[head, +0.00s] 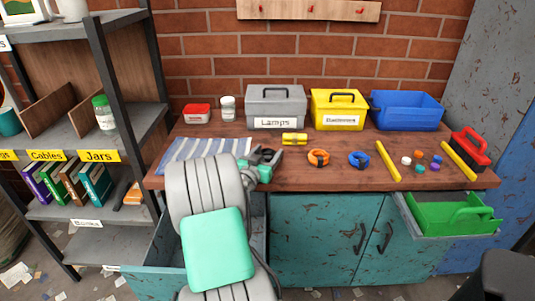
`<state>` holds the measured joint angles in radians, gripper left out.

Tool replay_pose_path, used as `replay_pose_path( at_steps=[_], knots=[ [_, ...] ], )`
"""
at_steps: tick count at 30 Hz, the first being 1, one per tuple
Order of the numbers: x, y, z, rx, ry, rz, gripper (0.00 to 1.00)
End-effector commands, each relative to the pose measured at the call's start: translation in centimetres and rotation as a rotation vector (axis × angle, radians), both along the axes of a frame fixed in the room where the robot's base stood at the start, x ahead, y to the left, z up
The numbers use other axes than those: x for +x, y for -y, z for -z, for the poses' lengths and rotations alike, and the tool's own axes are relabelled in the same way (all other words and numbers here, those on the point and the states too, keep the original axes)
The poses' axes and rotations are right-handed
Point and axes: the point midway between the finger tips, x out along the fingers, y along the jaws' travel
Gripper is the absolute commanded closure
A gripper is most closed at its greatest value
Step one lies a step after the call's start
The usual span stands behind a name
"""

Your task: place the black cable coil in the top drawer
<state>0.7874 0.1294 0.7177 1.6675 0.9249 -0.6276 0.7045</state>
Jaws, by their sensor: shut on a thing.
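My gripper (265,157) is over the left-middle of the wooden worktop, to the right of the striped cloth. It is shut on the black cable coil (268,153), a small dark thing mostly hidden by the fingers. Whether the coil touches the worktop, I cannot tell. A blue-green drawer (150,281) stands pulled out under the left of the worktop. My arm hides much of it and its contents. Another open drawer (470,232) at the right holds a green caddy (440,214).
An orange coil (318,158) and a blue coil (358,160) lie right of my gripper. A yellow block (294,139) lies just behind it. Toolboxes (275,104) and a blue bin (407,111) line the back. A shelf unit (112,90) stands at the left.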

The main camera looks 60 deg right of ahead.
Motion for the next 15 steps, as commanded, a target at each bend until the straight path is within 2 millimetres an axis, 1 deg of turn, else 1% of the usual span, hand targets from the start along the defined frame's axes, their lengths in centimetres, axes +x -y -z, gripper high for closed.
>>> replay_pose_path(
  at_steps=[1, 8, 15],
  knots=[
    [-0.01, 0.00, 0.05, 0.000, 0.000, 0.000, 0.36],
    [-0.02, 0.00, 0.01, 0.000, 0.000, 0.000, 0.17],
    [-0.01, -0.01, -0.07, 0.000, 0.000, 0.000, 0.16]
  ],
)
